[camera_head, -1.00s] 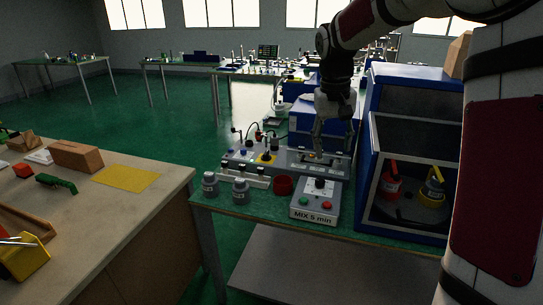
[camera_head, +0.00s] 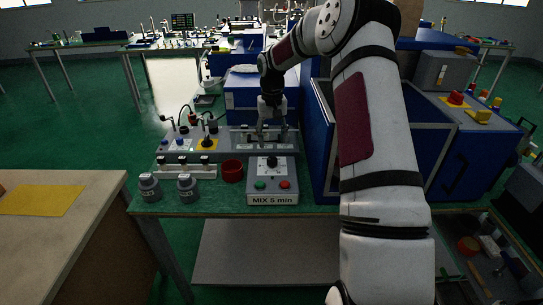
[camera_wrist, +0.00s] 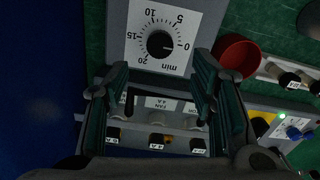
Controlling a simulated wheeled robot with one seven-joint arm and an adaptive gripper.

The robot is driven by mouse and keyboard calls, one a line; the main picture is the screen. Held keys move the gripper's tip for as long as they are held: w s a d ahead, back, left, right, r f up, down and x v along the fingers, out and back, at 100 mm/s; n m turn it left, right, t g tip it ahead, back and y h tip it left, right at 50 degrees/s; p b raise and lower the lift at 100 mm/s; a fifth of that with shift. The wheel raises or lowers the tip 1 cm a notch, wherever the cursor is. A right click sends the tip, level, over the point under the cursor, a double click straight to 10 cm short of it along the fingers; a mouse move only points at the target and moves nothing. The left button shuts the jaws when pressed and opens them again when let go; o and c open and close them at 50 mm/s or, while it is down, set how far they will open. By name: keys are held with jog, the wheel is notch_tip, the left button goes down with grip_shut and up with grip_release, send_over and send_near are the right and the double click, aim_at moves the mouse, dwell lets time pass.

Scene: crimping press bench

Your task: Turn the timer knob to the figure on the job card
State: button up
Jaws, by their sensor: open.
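The timer box (camera_head: 272,180) is grey, with a green and a red button and a front label reading "MIX 5 min" (camera_head: 272,200). Its black timer knob (camera_head: 272,162) sits on a white dial. My gripper (camera_head: 272,135) is open and empty, pointing down behind the timer box. In the wrist view its fingers (camera_wrist: 160,68) are spread wide, below the knob in the picture and apart from it.
A switch panel (camera_head: 262,146) lies behind the timer box, partly between my fingers in the wrist view. A red cup (camera_head: 232,171) and two grey jars (camera_head: 187,187) stand to the left. A blue cabinet (camera_head: 318,150) stands close on the right.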

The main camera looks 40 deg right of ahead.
aim_at(272, 159)
notch_tip(272, 159, down, 8)
jog(key=shift+f, duration=0.1)
dwell(0.4)
jog(key=c, duration=1.1)
